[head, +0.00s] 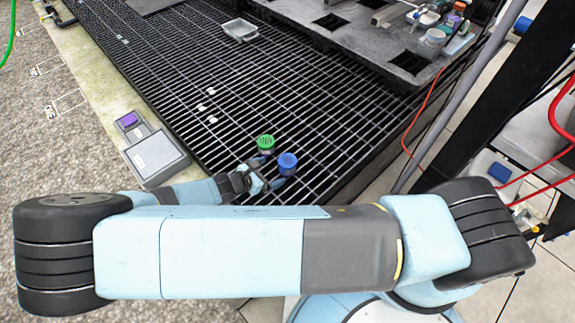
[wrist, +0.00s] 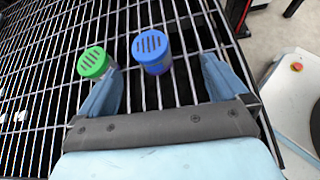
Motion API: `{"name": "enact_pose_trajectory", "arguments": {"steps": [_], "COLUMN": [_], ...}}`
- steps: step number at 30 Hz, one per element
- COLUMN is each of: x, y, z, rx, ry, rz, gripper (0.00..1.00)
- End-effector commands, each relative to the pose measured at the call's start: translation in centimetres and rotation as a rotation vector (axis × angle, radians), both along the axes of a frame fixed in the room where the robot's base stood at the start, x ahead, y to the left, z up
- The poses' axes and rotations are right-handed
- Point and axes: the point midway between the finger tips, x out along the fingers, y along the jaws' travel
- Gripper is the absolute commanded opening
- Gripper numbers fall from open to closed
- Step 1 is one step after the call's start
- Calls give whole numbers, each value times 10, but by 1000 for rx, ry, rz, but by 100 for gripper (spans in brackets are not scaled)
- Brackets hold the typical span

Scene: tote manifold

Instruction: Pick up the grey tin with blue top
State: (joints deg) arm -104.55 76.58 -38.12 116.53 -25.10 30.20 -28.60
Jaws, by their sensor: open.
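The tin with the blue top (head: 288,160) stands on the black grate, and its slotted blue lid faces up. In the wrist view the blue-topped tin (wrist: 152,50) is ahead of my gripper, between the lines of its two fingers. A tin with a green top (head: 265,142) stands close beside it. In the wrist view the green-topped tin (wrist: 94,63) is just beyond the left fingertip. My gripper (wrist: 160,80) is open and empty, low over the grate. In the head view my arm partly hides my gripper (head: 270,172), which is beside the blue-topped tin.
The black grate (head: 215,75) has several small white pieces (head: 212,119) and a grey tray (head: 240,30) on it. A grey box with a purple button (head: 128,119) sits at its left edge. Jars and bottles (head: 432,40) stand at the upper right.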

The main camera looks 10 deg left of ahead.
Motion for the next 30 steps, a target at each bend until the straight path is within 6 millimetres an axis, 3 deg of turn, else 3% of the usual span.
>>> {"name": "enact_pose_trajectory", "arguments": {"steps": [6,14,30], "x": [-6,-5,56], "y": [10,14,-22], "z": [-20,-29,-58], "rx": [-98,-140,-139], "ry": [-38,-54,-55], "rz": [145,208,208], "gripper": [100,100,100]}}
